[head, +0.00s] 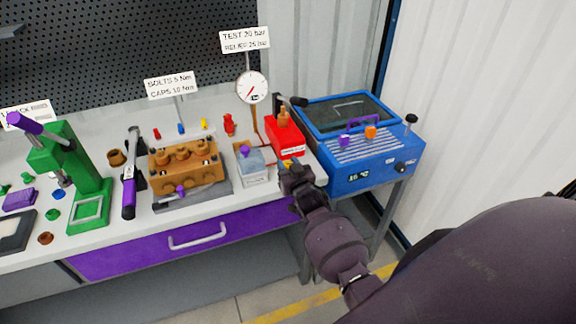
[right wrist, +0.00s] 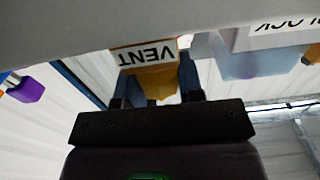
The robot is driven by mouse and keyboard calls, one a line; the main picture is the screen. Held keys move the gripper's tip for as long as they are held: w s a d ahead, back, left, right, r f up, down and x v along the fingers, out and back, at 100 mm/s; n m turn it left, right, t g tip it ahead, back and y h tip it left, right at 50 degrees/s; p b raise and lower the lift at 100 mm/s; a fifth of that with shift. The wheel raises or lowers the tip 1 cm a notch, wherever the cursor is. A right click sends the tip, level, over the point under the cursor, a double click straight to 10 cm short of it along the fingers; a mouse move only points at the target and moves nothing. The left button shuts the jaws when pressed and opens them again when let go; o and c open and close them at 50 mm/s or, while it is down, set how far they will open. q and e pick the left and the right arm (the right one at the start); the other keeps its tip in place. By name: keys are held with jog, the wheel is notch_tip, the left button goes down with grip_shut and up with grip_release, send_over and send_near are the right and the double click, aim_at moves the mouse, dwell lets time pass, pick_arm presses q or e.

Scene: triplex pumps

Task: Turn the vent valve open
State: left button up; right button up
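The vent valve shows as a yellow handle (right wrist: 155,82) under a white VENT label (right wrist: 147,54) in the right wrist view. In the head view, a little of its yellow (head: 289,163) shows at the front of the red pump unit, beside my right gripper (head: 291,172). The two blue fingers of the right gripper stand on either side of the yellow handle. They look close to its sides, but I cannot tell whether they press on it. The gripper partly hides the handle in the head view. My left gripper is in neither view.
A red unit (head: 282,134) stands by a pressure gauge (head: 252,88). To its right is a blue machine (head: 372,180); to its left a grey block with a clear cover (head: 254,163) and a brass pump block (head: 187,166). A green press (head: 88,180) stands at left.

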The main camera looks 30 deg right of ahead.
jog(key=shift+c, duration=1.1)
jog(key=shift+r+n+y+p, duration=0.2)
jog(key=shift+n+y+p, duration=0.3)
jog(key=shift+y, duration=0.1)
jog(key=shift+n+y+p, duration=0.45)
jog(key=shift+n+y, duration=0.55)
jog(key=shift+y, duration=0.7)
jog(key=shift+a+f, duration=0.1)
jog(key=o, duration=0.9)
jog(key=shift+f, duration=0.1)
